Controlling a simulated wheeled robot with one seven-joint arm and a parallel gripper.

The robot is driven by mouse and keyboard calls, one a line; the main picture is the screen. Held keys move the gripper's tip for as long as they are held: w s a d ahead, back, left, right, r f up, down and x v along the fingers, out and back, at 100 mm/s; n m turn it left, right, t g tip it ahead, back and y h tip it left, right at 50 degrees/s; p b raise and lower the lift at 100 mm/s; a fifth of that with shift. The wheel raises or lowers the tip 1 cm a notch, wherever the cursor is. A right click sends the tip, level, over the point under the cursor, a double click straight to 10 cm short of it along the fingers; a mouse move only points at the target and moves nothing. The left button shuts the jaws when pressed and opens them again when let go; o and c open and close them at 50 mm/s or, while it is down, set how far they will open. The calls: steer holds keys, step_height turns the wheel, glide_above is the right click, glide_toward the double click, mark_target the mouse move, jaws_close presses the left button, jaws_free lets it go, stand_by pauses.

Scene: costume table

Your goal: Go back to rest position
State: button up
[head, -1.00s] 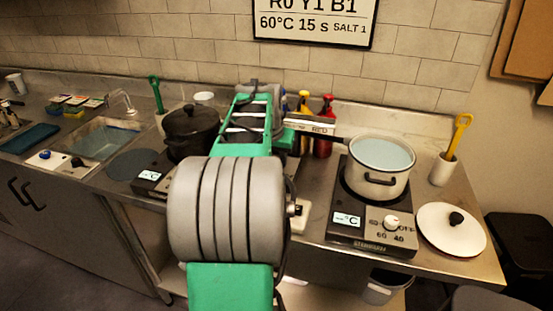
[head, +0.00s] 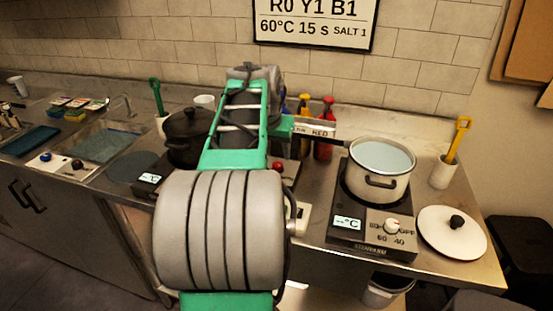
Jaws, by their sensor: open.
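My green and grey arm rises through the middle of the head view. My gripper at its end is hidden behind the arm's own links, so I see neither its fingers nor anything in them. Whether the arm touches the handle cannot be told.
A dark lidded pot (head: 187,150) stands left of my arm. A yellow bottle (head: 304,104) and red bottle (head: 323,148) are behind. A white lid (head: 440,236) lies at right beside a cup with a yellow tool (head: 459,138). A sink (head: 103,145) is at left.

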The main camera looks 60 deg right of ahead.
steer(key=shift+v, duration=1)
